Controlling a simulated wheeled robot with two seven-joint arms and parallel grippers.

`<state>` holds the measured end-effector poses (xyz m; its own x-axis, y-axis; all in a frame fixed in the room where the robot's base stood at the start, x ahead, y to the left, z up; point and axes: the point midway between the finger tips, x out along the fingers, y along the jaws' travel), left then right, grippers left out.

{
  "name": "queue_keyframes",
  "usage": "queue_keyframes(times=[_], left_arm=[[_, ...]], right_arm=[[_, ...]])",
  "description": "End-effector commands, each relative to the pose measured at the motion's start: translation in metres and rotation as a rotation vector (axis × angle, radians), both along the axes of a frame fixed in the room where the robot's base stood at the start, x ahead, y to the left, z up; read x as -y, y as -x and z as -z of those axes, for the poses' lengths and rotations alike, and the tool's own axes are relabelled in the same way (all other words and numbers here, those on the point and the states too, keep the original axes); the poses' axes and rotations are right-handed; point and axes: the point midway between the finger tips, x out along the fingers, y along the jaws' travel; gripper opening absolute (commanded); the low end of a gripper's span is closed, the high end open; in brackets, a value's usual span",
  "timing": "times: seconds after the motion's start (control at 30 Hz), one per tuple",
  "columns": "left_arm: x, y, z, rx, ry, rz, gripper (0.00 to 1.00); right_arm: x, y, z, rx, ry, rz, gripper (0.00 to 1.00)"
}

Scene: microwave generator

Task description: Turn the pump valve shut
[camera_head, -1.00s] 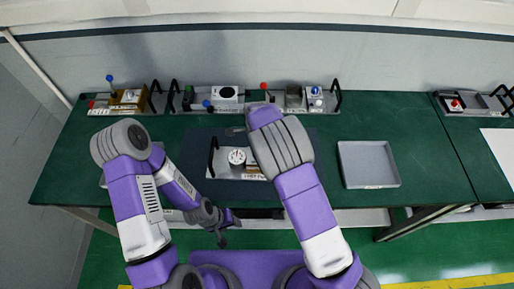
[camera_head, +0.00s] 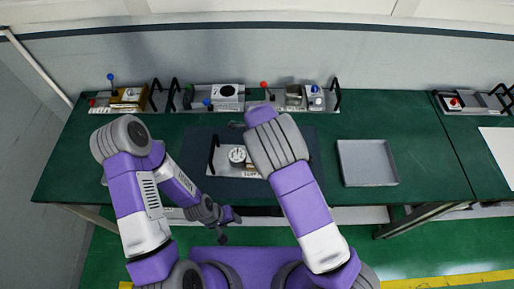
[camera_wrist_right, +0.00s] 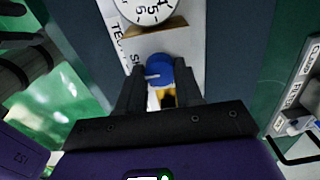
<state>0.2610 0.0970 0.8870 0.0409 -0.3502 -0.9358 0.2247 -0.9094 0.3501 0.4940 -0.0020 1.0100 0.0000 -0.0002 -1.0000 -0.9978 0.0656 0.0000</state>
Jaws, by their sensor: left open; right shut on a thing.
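The blue valve knob (camera_wrist_right: 158,71) sits on a light panel below a round white gauge (camera_wrist_right: 143,8) in the right wrist view. My right gripper (camera_wrist_right: 157,88) is shut on the knob, with one dark finger on each side. In the head view the gauge (camera_head: 237,154) shows on the small unit on the dark mat. My right arm covers the knob and the right gripper there. My left gripper (camera_head: 222,238) is open and empty, low in front of the table edge, away from the unit.
A grey tray (camera_head: 367,163) lies right of my right arm on the green table (camera_head: 420,150). Racks with handles and coloured knobs (camera_head: 227,92) line the back. Another rack (camera_head: 470,103) stands at the far right. The unit's black handle (camera_head: 212,155) rises at its left.

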Motion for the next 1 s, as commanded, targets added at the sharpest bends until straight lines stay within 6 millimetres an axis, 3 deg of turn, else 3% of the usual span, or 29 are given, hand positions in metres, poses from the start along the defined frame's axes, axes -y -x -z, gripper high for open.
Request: queue_keyframes(times=[0.03,0.2,0.53,1.0], left_arm=[[0.000,0.000,0.000,0.000,0.000,0.000,0.51],[0.000,0.000,0.000,0.000,0.000,0.000,0.51],[0.000,0.000,0.000,0.000,0.000,0.000,0.51],[0.000,0.000,0.002,0.000,0.000,0.000,0.51]], right_arm=[[0.000,-0.001,-0.001,0.002,-0.001,0.000,0.38],[0.000,0.000,-0.001,0.001,-0.001,0.000,0.61],[0.000,0.000,-0.005,0.001,-0.001,-0.001,0.61],[0.000,-0.001,-0.072,0.002,-0.002,0.000,0.61]])
